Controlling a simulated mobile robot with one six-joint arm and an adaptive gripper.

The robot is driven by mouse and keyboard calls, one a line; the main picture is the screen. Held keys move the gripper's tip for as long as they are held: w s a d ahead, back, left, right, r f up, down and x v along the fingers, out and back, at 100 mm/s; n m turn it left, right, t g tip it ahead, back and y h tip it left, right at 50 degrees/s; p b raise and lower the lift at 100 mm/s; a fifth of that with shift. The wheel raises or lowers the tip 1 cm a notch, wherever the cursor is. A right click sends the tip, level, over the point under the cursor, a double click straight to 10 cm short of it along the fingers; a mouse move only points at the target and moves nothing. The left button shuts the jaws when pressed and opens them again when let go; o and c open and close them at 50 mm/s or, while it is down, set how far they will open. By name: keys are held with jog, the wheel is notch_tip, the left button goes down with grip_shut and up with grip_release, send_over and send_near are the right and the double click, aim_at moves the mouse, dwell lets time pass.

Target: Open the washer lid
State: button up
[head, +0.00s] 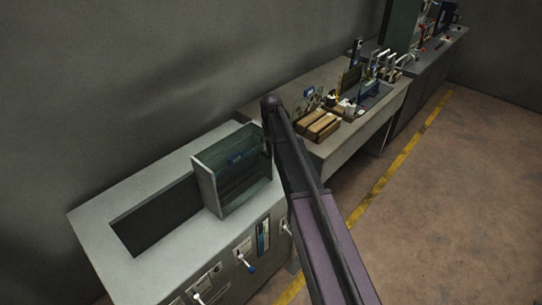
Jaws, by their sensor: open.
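The washer appears to be the grey cabinet (98,217) at the lower left. A dark rectangular recess (157,215) is cut into its top. A greenish, partly see-through box-shaped cover (232,190) stands upright at the right end of the recess. It may be the lid, but I cannot tell whether it is hinged or sliding. A dark blue item shows dimly through it. My arm rises from the bottom right to a rounded dark joint just right of the cover. My gripper's fingers cannot be made out.
A workbench (345,140) adjoins behind, holding brown blocks (318,126) and several small tools. A further bench (432,62) with equipment stands at the back. Handles and switches (245,262) are on the cabinet's front. A yellow line (398,150) marks the open floor at right.

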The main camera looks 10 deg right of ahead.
aim_at(271, 151)
jog(key=shift+f+b, duration=1.2)
jog(key=shift+f, duration=0.3)
grip_shut()
